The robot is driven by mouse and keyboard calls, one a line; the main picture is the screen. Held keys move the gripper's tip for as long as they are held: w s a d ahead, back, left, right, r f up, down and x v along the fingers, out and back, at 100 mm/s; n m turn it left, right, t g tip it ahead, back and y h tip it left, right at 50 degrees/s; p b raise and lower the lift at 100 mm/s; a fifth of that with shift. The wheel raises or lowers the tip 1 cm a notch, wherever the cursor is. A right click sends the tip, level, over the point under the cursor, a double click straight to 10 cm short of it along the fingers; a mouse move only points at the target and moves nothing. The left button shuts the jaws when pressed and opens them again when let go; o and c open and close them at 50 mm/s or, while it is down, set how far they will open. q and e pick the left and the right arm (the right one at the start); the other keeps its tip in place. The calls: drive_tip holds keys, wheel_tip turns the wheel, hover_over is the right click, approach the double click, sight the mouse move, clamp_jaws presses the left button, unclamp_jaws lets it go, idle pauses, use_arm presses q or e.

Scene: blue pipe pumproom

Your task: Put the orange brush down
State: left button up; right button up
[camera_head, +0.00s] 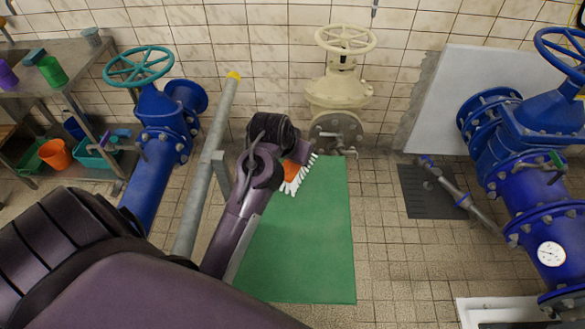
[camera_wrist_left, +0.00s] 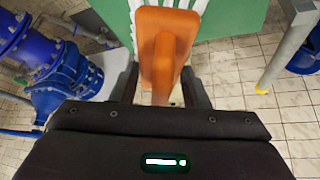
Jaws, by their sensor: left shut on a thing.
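The orange brush (camera_head: 302,152) with white bristles shows just past my left wrist in the head view, over the far part of a green mat (camera_head: 310,250). My left gripper (camera_wrist_left: 160,88) is shut on its orange handle (camera_wrist_left: 165,45) in the left wrist view, where white bristles show behind the handle. In the head view my arm hides the fingers and part of the brush. The brush appears to be held above the mat; its height is hard to tell. My right gripper is in neither view.
A cream valve (camera_head: 340,85) stands against the tiled wall behind the mat. A grey post (camera_head: 205,165) stands left of my forearm. Blue pipes with valves (camera_head: 505,120) stand at the right, beside a dark floor grate (camera_head: 425,195). A metal shelf (camera_head: 70,60) holds cups at the left.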

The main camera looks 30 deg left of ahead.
use_arm(q)
drive_tip(key=w+a+r, duration=0.1)
drive_tip(key=r, duration=0.1)
drive_tip(key=w+a+r, duration=0.1)
drive_tip(key=w+r, duration=0.2)
drive_tip(key=shift+a+r+p, duration=0.3)
drive_tip(key=shift+a+p, duration=0.05)
drive_tip(key=shift+a, duration=0.05)
drive_tip(key=shift+w+a+f, duration=0.1)
drive_tip(key=shift+w, duration=0.05)
wheel_tip(320, 180, down, 16)
drive_tip(key=p, duration=0.2)
drive_tip(key=shift+f+p, duration=0.1)
drive_tip(key=shift+p, duration=0.3)
wheel_tip(320, 180, down, 3)
drive_tip(key=shift+f, duration=0.1)
drive_tip(key=shift+f, duration=0.15)
drive_tip(key=o, duration=1.1)
